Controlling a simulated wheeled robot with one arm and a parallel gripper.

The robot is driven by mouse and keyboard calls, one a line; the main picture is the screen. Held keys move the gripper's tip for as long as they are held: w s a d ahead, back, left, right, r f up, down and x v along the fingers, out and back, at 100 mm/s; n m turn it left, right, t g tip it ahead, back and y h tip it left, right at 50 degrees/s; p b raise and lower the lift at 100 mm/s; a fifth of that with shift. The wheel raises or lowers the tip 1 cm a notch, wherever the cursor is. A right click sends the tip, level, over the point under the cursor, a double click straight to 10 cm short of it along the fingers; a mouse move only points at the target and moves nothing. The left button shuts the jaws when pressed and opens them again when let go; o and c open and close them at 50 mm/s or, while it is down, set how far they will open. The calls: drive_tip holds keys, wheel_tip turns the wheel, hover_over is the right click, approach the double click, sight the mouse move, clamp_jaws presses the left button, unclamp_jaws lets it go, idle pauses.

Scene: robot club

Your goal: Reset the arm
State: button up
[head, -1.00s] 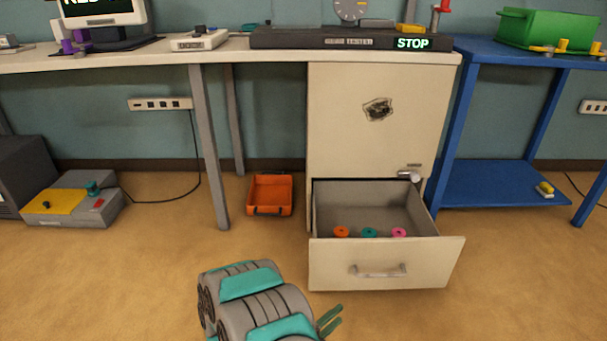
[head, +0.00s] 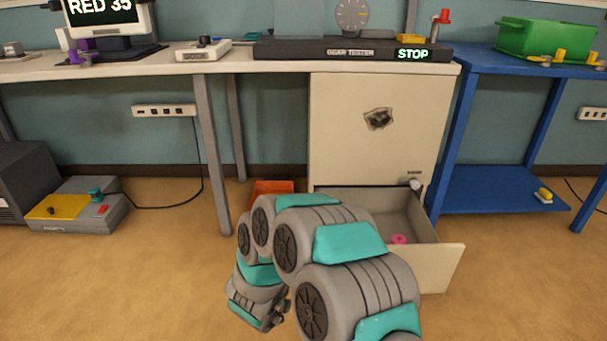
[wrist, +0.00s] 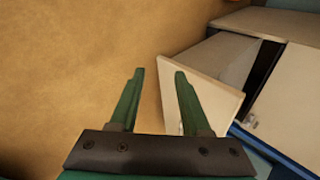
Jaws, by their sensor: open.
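My gripper (wrist: 158,88) is open and empty in the wrist view, its two green fingers spread over bare floor and the drawer front. In the head view my grey and teal arm is folded up in front of the cabinet, and the fingers do not show there. The open drawer (head: 440,268) of the cream cabinet (head: 375,150) is partly hidden behind my arm. A pink ring (head: 399,239) lies in it. The drawer front (wrist: 205,88) is at the right of the fingers in the wrist view; I cannot tell how near.
An orange bin (head: 272,187) stands on the floor behind my arm. A grey and yellow box (head: 75,208) is on the floor at left. The blue shelf (head: 490,190) stands right of the cabinet. The floor (head: 130,285) at front left is clear.

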drive_tip(key=s+a+r+n+g+y+p, duration=0.1)
drive_tip(key=a+r+n+y, duration=0.2)
drive_tip(key=r, duration=0.3)
drive_tip(key=s+a+r+n+g+y+p, duration=0.1)
drive_tip(key=a+r+n+y, duration=0.15)
drive_tip(key=r, duration=0.45)
drive_tip(key=s+d+r+n+g+y+p, duration=0.15)
drive_tip(key=s+d+r+n, duration=0.25)
drive_tip(key=s+r+n, duration=0.45)
drive_tip(key=s+d+r+n+g+h+p, duration=0.1)
drive_tip(key=s+d+r+n+g+h, duration=0.1)
drive_tip(key=s+d+r, duration=0.4)
drive_tip(key=s+d+r+n+g+h+p, duration=0.1)
drive_tip(key=s+d+r+n+g, duration=0.3)
drive_tip(key=s+d, duration=1.2)
drive_tip(key=s+r+h, duration=0.1)
drive_tip(key=s+r, duration=0.1)
drive_tip(key=s, duration=0.1)
drive_tip(key=shift+s+d+r+n+h+p, duration=0.15)
drive_tip(key=shift+s+n+h+p, duration=0.15)
drive_tip(key=shift+s+n+h, duration=0.1)
drive_tip(key=shift+w, duration=0.1)
